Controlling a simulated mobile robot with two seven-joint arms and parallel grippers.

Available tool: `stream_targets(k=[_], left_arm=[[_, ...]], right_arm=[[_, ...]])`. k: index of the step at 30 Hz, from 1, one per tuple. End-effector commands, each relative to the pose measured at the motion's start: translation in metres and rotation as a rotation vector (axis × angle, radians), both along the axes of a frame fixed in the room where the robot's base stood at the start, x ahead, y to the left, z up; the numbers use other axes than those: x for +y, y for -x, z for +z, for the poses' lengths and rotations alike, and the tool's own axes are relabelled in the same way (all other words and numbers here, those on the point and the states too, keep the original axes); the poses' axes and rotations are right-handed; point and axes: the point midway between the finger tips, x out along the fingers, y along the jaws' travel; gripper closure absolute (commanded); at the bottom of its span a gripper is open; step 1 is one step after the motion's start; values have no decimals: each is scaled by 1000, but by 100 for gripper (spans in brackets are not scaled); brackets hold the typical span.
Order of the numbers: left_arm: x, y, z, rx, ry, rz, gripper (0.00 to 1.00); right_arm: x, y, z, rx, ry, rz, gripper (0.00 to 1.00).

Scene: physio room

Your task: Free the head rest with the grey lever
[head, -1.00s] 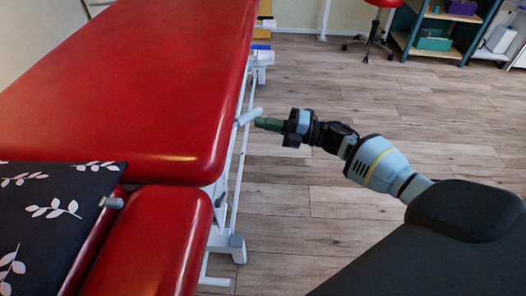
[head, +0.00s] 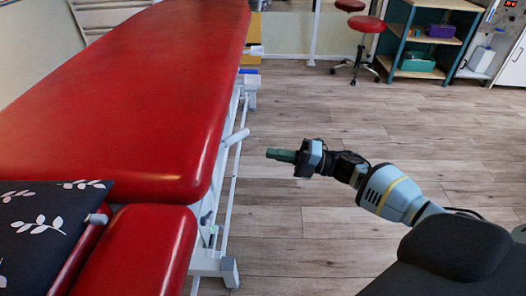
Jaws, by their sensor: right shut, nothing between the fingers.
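The red padded head rest (head: 140,250) is at the near end of the treatment table, at the bottom left. My right gripper (head: 272,154) is shut and empty. Its green fingers point left, to the right of the lever and apart from it. My left gripper is not in view.
The long red pad (head: 130,90) fills the left, on a white frame (head: 230,270). A black leaf-patterned pillow (head: 40,230) lies at the lower left. The wooden floor (head: 400,130) right of the table is clear. A red stool (head: 366,24) and shelf (head: 408,72) stand behind.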

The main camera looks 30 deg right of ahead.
Motion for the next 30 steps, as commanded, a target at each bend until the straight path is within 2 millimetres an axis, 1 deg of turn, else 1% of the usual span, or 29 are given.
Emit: stream_targets(k=[1, 3, 6, 9, 12, 16, 30], left_arm=[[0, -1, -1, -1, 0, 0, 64], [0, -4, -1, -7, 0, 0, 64], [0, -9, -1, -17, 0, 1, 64], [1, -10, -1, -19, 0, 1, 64], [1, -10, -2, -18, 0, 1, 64], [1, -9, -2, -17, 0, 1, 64], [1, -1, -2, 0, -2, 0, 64]], right_arm=[[-9, 6, -3, 3, 1, 0, 100], [-20, 14, -5, 4, 2, 0, 100], [-33, 23, -7, 4, 0, 1, 100], [-42, 29, -9, 4, 0, 2, 100], [-48, 33, -10, 2, 0, 3, 100], [-51, 35, -9, 1, -1, 3, 100], [-51, 35, -10, 1, -1, 3, 100]])
